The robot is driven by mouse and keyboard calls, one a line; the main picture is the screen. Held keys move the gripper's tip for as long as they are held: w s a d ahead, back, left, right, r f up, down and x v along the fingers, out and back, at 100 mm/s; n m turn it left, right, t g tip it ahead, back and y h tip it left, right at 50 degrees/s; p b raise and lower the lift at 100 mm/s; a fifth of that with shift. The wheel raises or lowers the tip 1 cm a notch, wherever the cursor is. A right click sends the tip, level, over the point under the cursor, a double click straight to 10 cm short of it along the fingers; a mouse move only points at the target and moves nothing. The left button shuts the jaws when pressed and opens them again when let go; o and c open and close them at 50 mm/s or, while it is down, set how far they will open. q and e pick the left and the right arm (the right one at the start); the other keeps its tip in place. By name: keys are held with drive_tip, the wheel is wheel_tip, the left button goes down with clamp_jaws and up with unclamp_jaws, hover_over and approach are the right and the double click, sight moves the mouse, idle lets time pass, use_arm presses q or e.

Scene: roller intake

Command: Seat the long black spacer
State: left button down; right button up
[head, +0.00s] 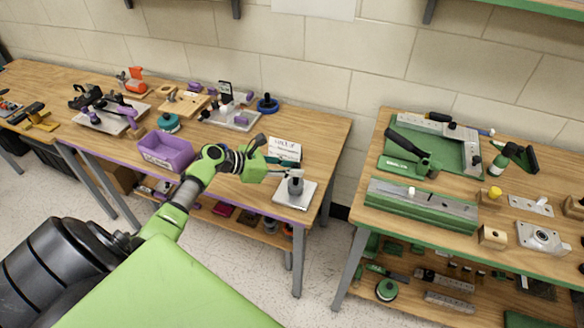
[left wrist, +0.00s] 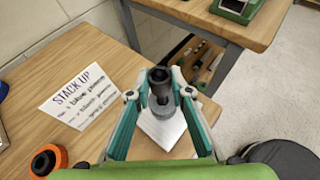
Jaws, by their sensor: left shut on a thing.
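The long black spacer (left wrist: 158,77) is a dark hollow cylinder standing upright between the fingertips of my left gripper (left wrist: 160,93) in the left wrist view. In the head view my left gripper (head: 288,174) is at the right end of the left bench, shut on the spacer (head: 297,174). Directly below is a grey cylindrical part (head: 295,187) on a pale square plate (head: 283,199); the plate also shows in the left wrist view (left wrist: 155,134). Whether the spacer touches the grey part, I cannot tell. My right gripper is not in view.
An orange-and-black ring (left wrist: 47,160) lies nearby. A purple bin (head: 165,152) and several fixtures fill the bench further left. A second bench (head: 365,222) with green fixtures stands right, across a gap.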

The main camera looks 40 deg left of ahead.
sight(292, 184)
use_arm(q)
drive_tip(key=shift+f+b, duration=0.5)
drive_tip(key=shift+f, duration=0.5)
drive_tip(key=shift+r, duration=0.1)
drive_tip(key=shift+p, duration=0.35)
drive_tip(key=shift+p, duration=0.3)
drive_tip(key=shift+f+b, duration=0.85)
drive_tip(key=shift+f, duration=0.45)
drive_tip(key=c, duration=2.1)
unclamp_jaws()
drive_tip(key=shift+c, duration=0.2)
